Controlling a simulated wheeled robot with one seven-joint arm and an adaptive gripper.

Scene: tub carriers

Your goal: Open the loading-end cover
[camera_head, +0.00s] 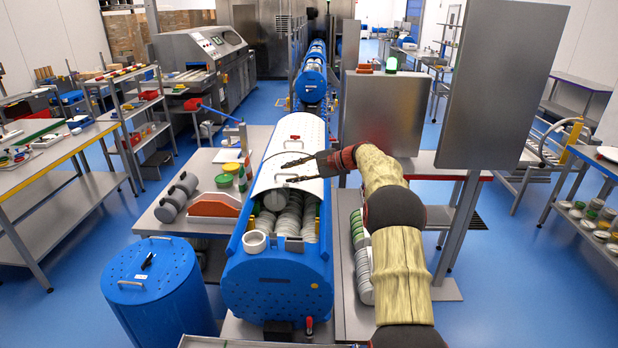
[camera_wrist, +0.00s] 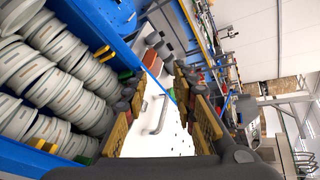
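The white perforated cover (camera_head: 300,130) lies curved over the top of the blue carrier (camera_head: 275,280). A thin bar handle (camera_head: 293,144) stands on it, and the handle also shows in the wrist view (camera_wrist: 158,115). In front of the cover's near edge the carrier is open and shows rows of grey-white tubs (camera_head: 290,220). My gripper (camera_head: 284,172) is open and empty over the near part of the cover, nearer to me than the handle. In the wrist view its fingers (camera_wrist: 162,125) stand apart, with the cover and handle between and beyond them. Contact with the cover cannot be told.
A white ring (camera_head: 254,242) sits on the carrier's near rim. A blue perforated drum (camera_head: 155,275) stands at the front left. A side table (camera_head: 185,225) holds grey cylinders and coloured round items.

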